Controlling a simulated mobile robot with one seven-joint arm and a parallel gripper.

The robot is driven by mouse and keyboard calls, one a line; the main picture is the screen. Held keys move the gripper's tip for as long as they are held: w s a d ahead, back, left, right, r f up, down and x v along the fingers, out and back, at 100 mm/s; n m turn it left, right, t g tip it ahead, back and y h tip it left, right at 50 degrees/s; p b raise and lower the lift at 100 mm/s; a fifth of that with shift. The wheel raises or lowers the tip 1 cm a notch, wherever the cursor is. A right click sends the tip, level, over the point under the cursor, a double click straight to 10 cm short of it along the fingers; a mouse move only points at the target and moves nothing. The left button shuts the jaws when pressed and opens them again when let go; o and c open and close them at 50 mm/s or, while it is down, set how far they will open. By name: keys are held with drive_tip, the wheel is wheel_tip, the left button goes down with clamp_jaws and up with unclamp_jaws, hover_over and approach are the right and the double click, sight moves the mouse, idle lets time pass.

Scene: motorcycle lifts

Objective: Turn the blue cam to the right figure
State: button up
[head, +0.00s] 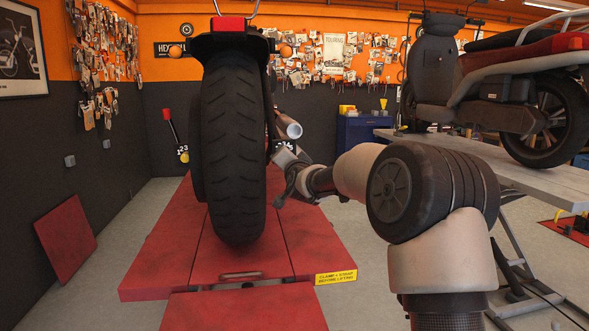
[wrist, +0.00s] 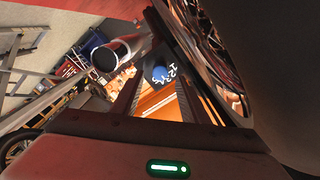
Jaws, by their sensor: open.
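The blue cam (wrist: 158,73) is a small blue rounded piece on a black plate (wrist: 165,65) with white figures, seen tilted in the wrist view. Which figure it points at is too small to tell. In the head view, part of a dark plate with white figures (head: 286,146) shows just beyond my gripper (head: 283,178); the cam itself is not clear there. In the wrist view my gripper (wrist: 158,88) is open, with the cam showing between its fingers, apart from them. Nothing is held.
A motorcycle's rear tyre (head: 233,145) stands on the red lift (head: 165,262), close left of my gripper. Its exhaust pipe (head: 288,130) is just above the gripper and also shows in the wrist view (wrist: 115,54). A second lift (head: 515,175) stands right.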

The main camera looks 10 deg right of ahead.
drive_tip(key=s, duration=1.3)
drive_tip(key=shift+s, duration=0.2)
drive_tip(key=shift+p, duration=0.3)
